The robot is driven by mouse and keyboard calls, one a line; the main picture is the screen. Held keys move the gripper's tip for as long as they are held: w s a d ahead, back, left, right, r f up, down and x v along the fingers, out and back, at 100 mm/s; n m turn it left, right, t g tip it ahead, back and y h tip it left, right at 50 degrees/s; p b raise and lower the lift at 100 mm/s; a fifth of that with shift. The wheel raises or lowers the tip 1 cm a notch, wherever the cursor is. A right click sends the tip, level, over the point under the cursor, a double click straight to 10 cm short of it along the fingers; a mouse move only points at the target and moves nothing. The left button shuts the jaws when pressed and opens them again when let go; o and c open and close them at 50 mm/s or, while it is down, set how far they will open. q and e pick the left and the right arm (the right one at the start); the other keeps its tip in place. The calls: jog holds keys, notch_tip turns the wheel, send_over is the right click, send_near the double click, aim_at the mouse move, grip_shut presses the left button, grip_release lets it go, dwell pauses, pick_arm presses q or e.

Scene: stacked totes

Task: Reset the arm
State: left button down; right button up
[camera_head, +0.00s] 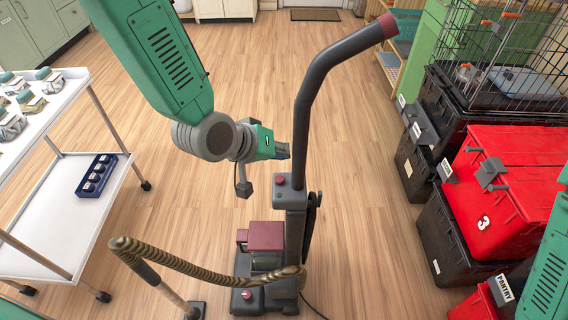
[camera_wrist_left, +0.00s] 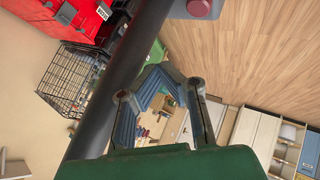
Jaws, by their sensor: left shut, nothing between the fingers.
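My left arm (camera_head: 165,55) reaches in from the upper left of the head view. My left gripper (camera_head: 284,150) is shut and empty, just left of the upright vacuum cleaner's dark tube (camera_head: 303,110). The left wrist view shows the gripper's fingers (camera_wrist_left: 160,72) with blue ribbed pads, and the dark tube (camera_wrist_left: 125,75) running diagonally close beside them. I cannot tell whether they touch. A green link of my right arm (camera_head: 548,285) shows at the lower right edge of the head view. My right gripper is out of view.
The vacuum's base (camera_head: 262,300) and curved hose (camera_head: 200,272) stand in the lower middle. A white cart (camera_head: 55,205) is at left. Red totes (camera_head: 515,150) and black totes (camera_head: 440,235) are stacked at right, with a wire cage (camera_head: 505,50) on top. Wooden floor (camera_head: 255,55) is clear behind.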

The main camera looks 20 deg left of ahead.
pick_arm(q)
jog(key=shift+d, duration=0.1)
jog(key=shift+s+f, duration=0.25)
jog(key=shift+f, duration=0.05)
jog(key=s+a+f+m+g+y, duration=0.1)
jog(key=s+a+f+g, duration=0.1)
jog(key=s+a+f, duration=0.3)
jog(key=s+a+f+m+g+y, duration=0.1)
jog(key=s+a+f, duration=0.3)
jog(key=s, duration=0.9)
jog(key=s+a+f+m+g+y, duration=0.1)
jog(key=s+a+f+g, duration=0.3)
jog(key=s+f, duration=0.5)
jog(key=shift+s+a+f+y, duration=0.15)
jog(key=shift+s+a+y, duration=0.15)
jog(key=shift+a+y, duration=0.55)
